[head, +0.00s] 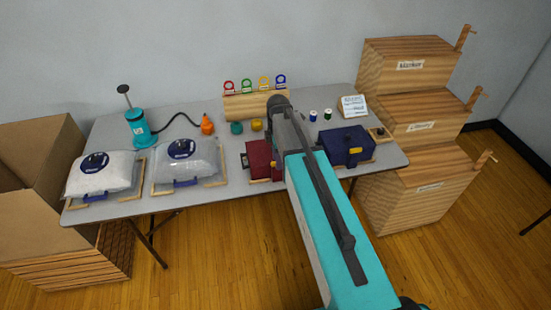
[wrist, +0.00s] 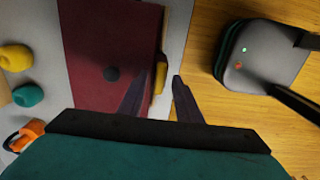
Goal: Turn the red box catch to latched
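The dark red box (head: 260,157) lies on the table, partly hidden behind my arm in the head view. A small yellow piece (wrist: 161,76), which looks like the catch, sits at the box's right edge. My gripper (wrist: 157,84) is open, one finger over the box's edge and the other beyond it. The yellow piece shows between the fingertips; I cannot tell whether they touch it or how it is turned.
A blue box (head: 350,140) sits right of my arm. Two bagged bundles (head: 190,165) and a teal pump (head: 138,130) are on the left. Coloured rings stand on a wooden block (head: 240,107) behind. Wooden crates (head: 425,195) stand right of the table, a cardboard box (head: 30,160) left.

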